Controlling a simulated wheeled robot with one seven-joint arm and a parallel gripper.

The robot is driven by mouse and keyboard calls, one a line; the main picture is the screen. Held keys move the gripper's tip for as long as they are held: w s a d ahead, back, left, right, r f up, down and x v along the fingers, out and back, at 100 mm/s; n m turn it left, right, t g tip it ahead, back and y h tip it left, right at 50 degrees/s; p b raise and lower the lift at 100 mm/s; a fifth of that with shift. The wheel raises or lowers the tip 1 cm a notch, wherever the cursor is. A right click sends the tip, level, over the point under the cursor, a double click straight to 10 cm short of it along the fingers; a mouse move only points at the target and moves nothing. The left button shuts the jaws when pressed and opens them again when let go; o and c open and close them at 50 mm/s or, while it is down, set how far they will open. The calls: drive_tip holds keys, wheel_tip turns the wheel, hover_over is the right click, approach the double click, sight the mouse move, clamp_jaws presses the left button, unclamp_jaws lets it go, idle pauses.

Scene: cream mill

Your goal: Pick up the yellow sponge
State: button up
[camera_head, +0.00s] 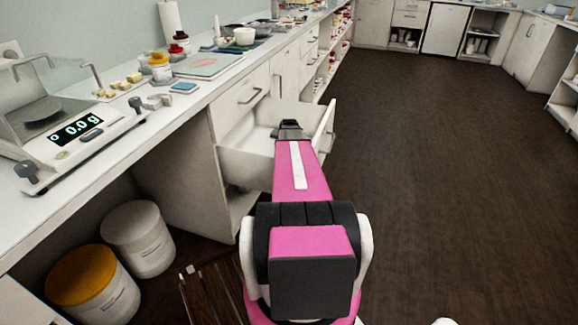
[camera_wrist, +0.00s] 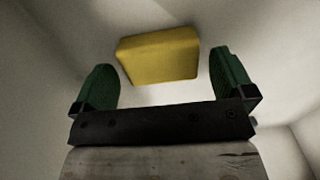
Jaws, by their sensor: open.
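The yellow sponge (camera_wrist: 160,56) is a rounded block in the wrist view, inside a pale drawer. It lies ahead of my gripper (camera_wrist: 163,82), roughly between the lines of its two green-padded fingers. The fingers are spread wide and nothing is between them. Whether the sponge touches the drawer floor all along is hard to tell. In the head view my gripper (camera_head: 290,128) is over the open drawer (camera_head: 245,163), and the sponge is hidden there.
The drawer's front panel (camera_head: 327,128) stands to the right of my arm. A counter (camera_head: 190,98) with a scale (camera_head: 70,130), a blue pad (camera_head: 184,87) and several jars runs along the left. Two buckets, one yellow-lidded (camera_head: 85,275), stand below. The dark floor (camera_head: 450,180) at right is clear.

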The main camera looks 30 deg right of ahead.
drive_tip(key=shift+f, duration=0.95)
drive_tip(key=c, duration=0.8)
drive_tip(key=shift+r, duration=0.15)
wheel_tip(320, 180, up, 10)
drive_tip(key=shift+f, duration=0.1)
drive_tip(key=shift+o, duration=0.2)
